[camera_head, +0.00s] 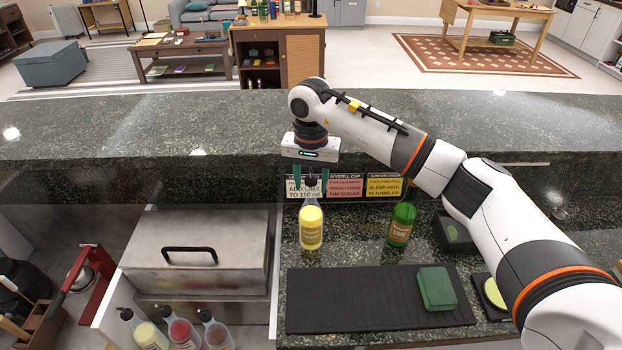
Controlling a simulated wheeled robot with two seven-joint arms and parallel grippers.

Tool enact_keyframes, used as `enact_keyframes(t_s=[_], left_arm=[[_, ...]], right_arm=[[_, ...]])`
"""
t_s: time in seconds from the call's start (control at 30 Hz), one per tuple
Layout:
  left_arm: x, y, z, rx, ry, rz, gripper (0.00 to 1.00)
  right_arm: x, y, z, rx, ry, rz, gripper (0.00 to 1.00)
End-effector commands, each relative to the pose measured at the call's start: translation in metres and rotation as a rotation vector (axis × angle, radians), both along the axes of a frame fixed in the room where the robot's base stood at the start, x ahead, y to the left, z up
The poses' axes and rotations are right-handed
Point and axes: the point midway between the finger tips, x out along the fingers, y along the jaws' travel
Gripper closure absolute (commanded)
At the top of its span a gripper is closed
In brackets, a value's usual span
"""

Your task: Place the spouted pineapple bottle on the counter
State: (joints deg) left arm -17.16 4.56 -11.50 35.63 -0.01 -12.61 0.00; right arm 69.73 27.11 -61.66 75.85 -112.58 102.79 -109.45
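A bottle with a yellow label and a dark spout (311,228), which looks like the pineapple one, is upright on the lower dark stone counter (345,254). Its label text is too small to read. My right gripper (311,190) points down over it from the raised ledge side. Its two fingers are on either side of the spout and neck, spread apart, with gaps seeming to show between them and the neck. Whether the bottle's base fully touches the counter is hard to tell. My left gripper is not in view.
A green lime bottle (402,222) stands to the right. A black ribbed mat (345,300) with a green sponge-like block (436,288) lies in front. Several spouted bottles (184,333) stand in the open drawer at left, beside a metal lidded bin (195,268). Signs (345,187) line the ledge wall.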

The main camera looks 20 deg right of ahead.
Motion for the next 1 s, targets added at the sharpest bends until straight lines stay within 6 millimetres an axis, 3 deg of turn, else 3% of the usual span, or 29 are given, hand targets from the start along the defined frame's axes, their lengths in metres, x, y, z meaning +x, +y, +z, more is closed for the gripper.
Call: enact_keyframes(t_s=[0.23, 0.33, 0.7, 1.0], left_arm=[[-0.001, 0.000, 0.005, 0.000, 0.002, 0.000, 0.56], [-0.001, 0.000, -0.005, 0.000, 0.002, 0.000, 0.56], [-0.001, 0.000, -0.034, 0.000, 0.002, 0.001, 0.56], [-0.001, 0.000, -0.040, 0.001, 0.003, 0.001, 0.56]], right_arm=[[0.000, 0.000, 0.005, 0.000, 0.000, 0.000, 0.56], [0.001, 0.000, 0.013, 0.000, -0.006, 0.000, 0.56], [0.001, 0.000, 0.090, -0.001, -0.005, -0.001, 0.56], [0.000, 0.000, 0.122, 0.000, 0.000, 0.000, 0.56]])
